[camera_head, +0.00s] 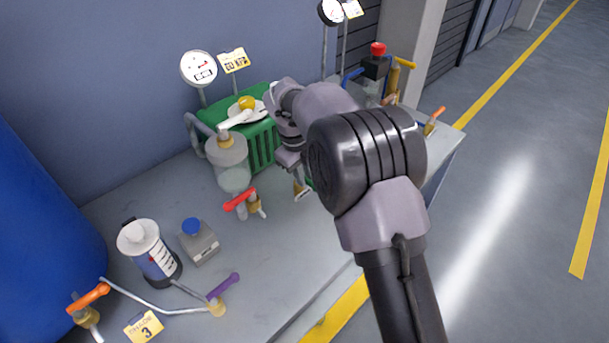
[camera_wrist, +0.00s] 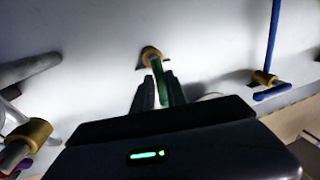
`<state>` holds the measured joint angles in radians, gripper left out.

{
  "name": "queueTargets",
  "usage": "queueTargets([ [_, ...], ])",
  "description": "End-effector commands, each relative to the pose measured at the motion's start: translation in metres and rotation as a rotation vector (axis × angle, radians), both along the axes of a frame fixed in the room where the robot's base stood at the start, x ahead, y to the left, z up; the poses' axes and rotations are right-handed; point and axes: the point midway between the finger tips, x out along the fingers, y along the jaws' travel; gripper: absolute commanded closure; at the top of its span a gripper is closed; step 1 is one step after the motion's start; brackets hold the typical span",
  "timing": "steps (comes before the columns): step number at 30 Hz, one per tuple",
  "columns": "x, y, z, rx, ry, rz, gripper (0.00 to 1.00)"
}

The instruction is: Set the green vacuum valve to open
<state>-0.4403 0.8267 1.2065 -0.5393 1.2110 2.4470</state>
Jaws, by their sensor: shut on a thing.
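The green vacuum valve shows in the wrist view as a green lever (camera_wrist: 162,78) on a brass body (camera_wrist: 151,54) above a pale bench surface. The two dark fingers of my gripper (camera_wrist: 156,84) stand on either side of the lever, shut on it. In the head view the brass body of a valve (camera_head: 300,188) shows just below my wrist at the bench's middle. My arm hides most of the lever and the fingertips there.
A blue-handled valve (camera_wrist: 272,93) stands to the right in the wrist view. In the head view a red-handled valve (camera_head: 240,199), a glass vessel (camera_head: 229,160) and a green ribbed unit (camera_head: 262,145) are close to my wrist. A purple-handled valve (camera_head: 223,287) is at front left.

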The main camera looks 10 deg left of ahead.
Motion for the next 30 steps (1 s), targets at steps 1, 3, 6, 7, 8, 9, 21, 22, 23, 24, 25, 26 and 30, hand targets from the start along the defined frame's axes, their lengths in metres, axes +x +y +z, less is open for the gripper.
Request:
queueTargets([
  [1, 0.000, 0.000, 0.000, 0.001, 0.000, -0.005, 1.00],
  [3, 0.000, 0.000, 0.000, 0.001, -0.001, -0.008, 1.00],
  [6, 0.000, 0.000, 0.000, 0.002, 0.000, -0.010, 1.00],
  [7, 0.000, 0.001, 0.000, 0.002, 0.000, -0.010, 1.00],
  [8, 0.000, 0.001, 0.000, 0.002, 0.000, -0.009, 1.00],
  [9, 0.000, 0.001, 0.000, 0.002, 0.000, -0.009, 1.00],
  [21, 0.000, 0.000, 0.000, 0.001, -0.001, -0.008, 0.61],
  [22, 0.000, 0.000, 0.000, 0.001, -0.001, -0.008, 0.61],
  [23, 0.000, 0.000, 0.000, 0.001, -0.001, -0.008, 0.61],
  [24, 0.000, 0.000, 0.000, 0.001, -0.001, -0.008, 0.61],
  [25, 0.000, 0.000, 0.001, 0.001, -0.001, -0.008, 0.61],
  [26, 0.000, 0.001, 0.003, 0.002, -0.001, -0.007, 0.61],
  [30, -0.004, 0.004, 0.032, 0.003, -0.003, -0.005, 0.61],
])
